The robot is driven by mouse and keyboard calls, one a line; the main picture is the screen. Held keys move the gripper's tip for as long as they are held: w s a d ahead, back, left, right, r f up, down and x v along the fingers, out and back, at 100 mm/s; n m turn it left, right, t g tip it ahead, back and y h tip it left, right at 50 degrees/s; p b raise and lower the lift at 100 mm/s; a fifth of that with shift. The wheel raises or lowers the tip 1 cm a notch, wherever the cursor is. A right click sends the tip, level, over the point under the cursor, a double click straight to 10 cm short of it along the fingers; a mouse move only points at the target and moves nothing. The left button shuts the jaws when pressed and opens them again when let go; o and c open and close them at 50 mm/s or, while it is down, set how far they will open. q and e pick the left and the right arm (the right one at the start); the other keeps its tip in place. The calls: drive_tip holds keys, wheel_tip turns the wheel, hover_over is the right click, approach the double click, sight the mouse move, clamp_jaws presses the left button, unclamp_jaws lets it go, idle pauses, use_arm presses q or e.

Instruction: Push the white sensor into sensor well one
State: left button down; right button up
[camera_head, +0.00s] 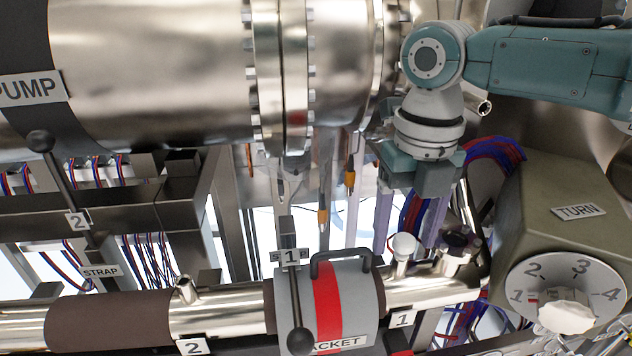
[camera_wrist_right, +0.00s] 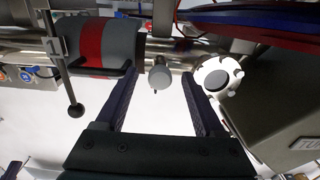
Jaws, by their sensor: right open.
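The white sensor (camera_head: 404,245) is a round white cap on a short stem, standing upright at the top of the metal pipe (camera_head: 425,291), above a label "1" (camera_head: 403,320). How deep its stem sits in well one is hard to tell. My right gripper (camera_head: 408,226) points down from above, open, with its two dark fingers on either side of the sensor. In the right wrist view, the sensor (camera_wrist_right: 160,76) shows as a pale round end between the open fingertips, with gaps beside it. My left gripper is not in view.
The grey jacket (camera_head: 357,298) with a red band and handle is left of the sensor. The box with the TURN dial (camera_head: 535,275) is close on the right. A large metal pump cylinder (camera_head: 150,70) hangs above. A second stub (camera_head: 186,288) is near label "2" (camera_head: 194,347).

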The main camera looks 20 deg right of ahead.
drive_tip(key=shift+r+p, duration=2.85)
drive_tip(key=shift+r, duration=0.35)
drive_tip(key=shift+f, duration=0.1)
drive_tip(key=s+a+f+m+t+y, duration=0.2)
drive_tip(key=s+a+f+m+y, duration=0.15)
drive_tip(key=s+a+m, duration=1.2)
drive_tip(key=s+d+r+m+t+h, duration=0.1)
drive_tip(key=s+d+m+h, duration=0.15)
drive_tip(key=d+m, duration=0.4)
drive_tip(key=s+d+r+m+t+h, duration=0.1)
drive_tip(key=s+d+r+m, duration=0.15)
drive_tip(key=m, duration=0.65)
wheel_tip(320, 180, up, 13)
drive_tip(key=p, duration=1.3)
drive_tip(key=shift+s+d, duration=0.15)
drive_tip(key=shift+s, duration=0.1)
drive_tip(key=shift+f, duration=0.1)
